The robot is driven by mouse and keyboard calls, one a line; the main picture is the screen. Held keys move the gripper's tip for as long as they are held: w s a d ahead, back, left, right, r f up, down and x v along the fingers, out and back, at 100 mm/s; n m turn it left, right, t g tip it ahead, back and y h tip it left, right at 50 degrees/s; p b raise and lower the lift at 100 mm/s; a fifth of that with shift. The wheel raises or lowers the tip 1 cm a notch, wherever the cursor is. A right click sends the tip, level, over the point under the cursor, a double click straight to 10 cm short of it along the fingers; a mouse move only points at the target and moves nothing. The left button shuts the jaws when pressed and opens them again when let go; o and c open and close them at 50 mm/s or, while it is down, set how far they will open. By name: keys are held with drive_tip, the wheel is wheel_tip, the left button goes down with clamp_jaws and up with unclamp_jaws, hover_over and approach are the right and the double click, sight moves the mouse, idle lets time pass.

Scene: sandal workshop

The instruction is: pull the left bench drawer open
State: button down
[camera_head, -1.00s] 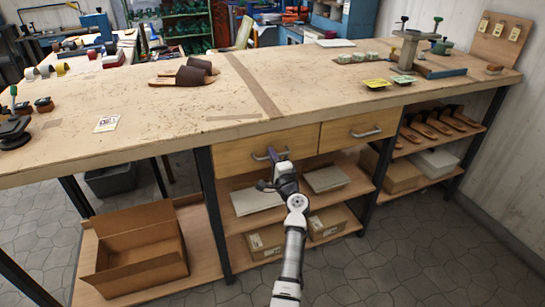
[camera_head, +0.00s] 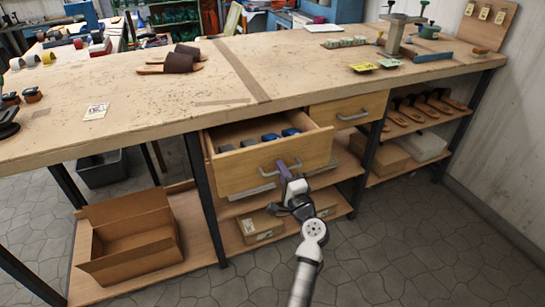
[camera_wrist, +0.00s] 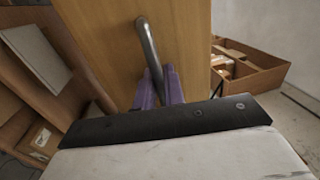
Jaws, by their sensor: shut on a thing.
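The left bench drawer (camera_head: 240,172) is pulled well out from under the bench top in the head view. Blue and grey items lie inside it. My gripper (camera_head: 287,168) is at the middle of its front, with purple fingers shut on the metal bar handle (camera_head: 267,169). In the wrist view the purple fingers (camera_wrist: 158,88) close around the lower part of the handle (camera_wrist: 148,45), against the wooden drawer front (camera_wrist: 105,35). The right drawer (camera_head: 335,113) is closed.
The bench top (camera_head: 130,105) carries sandals, a card and a press. Shelves below hold boxes, and an open cardboard box (camera_head: 130,240) stands at the lower left. Bench legs flank the drawer. The tiled floor (camera_head: 400,240) in front is clear.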

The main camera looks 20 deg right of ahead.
drive_tip(key=s+b, duration=0.1)
drive_tip(key=s, duration=1)
drive_tip(key=shift+d, duration=0.2)
drive_tip(key=shift+w, duration=0.1)
drive_tip(key=c, duration=1.9)
unclamp_jaws()
drive_tip(key=s+f+b, duration=0.1)
drive_tip(key=s, duration=0.3)
drive_tip(key=s+b, duration=0.1)
drive_tip(key=s, duration=0.4)
drive_tip(key=s+f+b, duration=0.1)
drive_tip(key=s+b, duration=0.1)
drive_tip(key=s, duration=0.2)
drive_tip(key=shift+s+d+f, duration=0.25)
drive_tip(key=shift+s+f, duration=0.05)
